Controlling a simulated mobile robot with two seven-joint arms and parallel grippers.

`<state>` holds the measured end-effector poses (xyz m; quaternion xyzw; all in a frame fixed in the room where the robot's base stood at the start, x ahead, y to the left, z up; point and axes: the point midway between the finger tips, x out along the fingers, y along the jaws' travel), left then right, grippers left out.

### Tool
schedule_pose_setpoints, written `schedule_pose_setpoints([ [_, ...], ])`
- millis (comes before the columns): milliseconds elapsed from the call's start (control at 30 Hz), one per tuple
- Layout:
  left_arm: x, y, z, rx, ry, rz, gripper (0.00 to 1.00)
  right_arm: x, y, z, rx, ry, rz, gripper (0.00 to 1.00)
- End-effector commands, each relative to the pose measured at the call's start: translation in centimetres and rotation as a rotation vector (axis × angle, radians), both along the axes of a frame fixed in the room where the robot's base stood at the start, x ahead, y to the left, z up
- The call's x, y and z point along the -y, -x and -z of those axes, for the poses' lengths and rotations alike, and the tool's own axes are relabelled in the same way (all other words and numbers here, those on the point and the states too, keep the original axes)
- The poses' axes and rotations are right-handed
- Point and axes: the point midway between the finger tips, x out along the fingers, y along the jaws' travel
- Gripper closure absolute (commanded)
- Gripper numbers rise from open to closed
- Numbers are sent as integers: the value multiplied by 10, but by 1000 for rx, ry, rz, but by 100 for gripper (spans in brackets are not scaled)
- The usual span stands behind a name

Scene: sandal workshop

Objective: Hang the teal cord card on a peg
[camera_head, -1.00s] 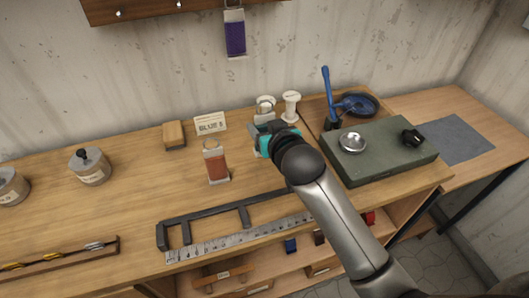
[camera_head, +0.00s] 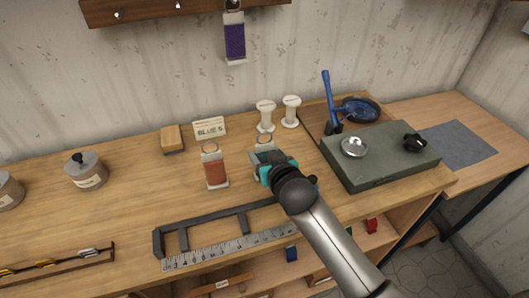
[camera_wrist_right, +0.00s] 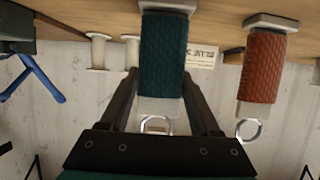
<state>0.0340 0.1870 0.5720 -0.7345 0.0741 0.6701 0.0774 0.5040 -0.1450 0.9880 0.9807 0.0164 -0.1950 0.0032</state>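The teal cord card (camera_wrist_right: 163,55) is upright between the fingers of my right gripper (camera_wrist_right: 160,80) in the wrist view. The fingers sit against its sides near its pale ringed end. In the head view its pale tab and ring (camera_head: 264,147) show above the gripper, and my arm hides most of the rest. I cannot tell whether its base touches the bench. A peg rail (camera_head: 145,12) is on the wall, with bare pegs, one of them at the left (camera_head: 118,15). A purple card (camera_head: 234,42) hangs from the rail. My left gripper is out of view.
An orange-red card (camera_head: 215,172) stands just left of the teal one. Two white spools (camera_head: 265,116) and a "BLUE" sign (camera_head: 210,128) stand behind. A green-grey block (camera_head: 385,160) is on the right. A dark bracket (camera_head: 210,222) and a ruler (camera_head: 230,248) lie in front.

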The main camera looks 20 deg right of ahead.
Motion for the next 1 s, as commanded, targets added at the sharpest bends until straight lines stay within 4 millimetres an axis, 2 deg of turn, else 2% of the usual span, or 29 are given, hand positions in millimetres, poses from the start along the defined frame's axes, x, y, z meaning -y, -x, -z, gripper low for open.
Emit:
schedule_pose_setpoints([
  [33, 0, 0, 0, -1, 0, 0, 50, 0, 0, 1, -1, 0, 0, 32],
  [267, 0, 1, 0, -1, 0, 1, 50, 0, 0, 0, 0, 0, 0, 7],
  [567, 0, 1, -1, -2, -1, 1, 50, 0, 0, -3, 1, 1, 0, 7],
  [667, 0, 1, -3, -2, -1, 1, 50, 0, 6, -6, 0, 0, 0, 7],
  [1000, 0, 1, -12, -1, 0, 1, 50, 2, 56, -27, -2, -1, 0, 7],
])
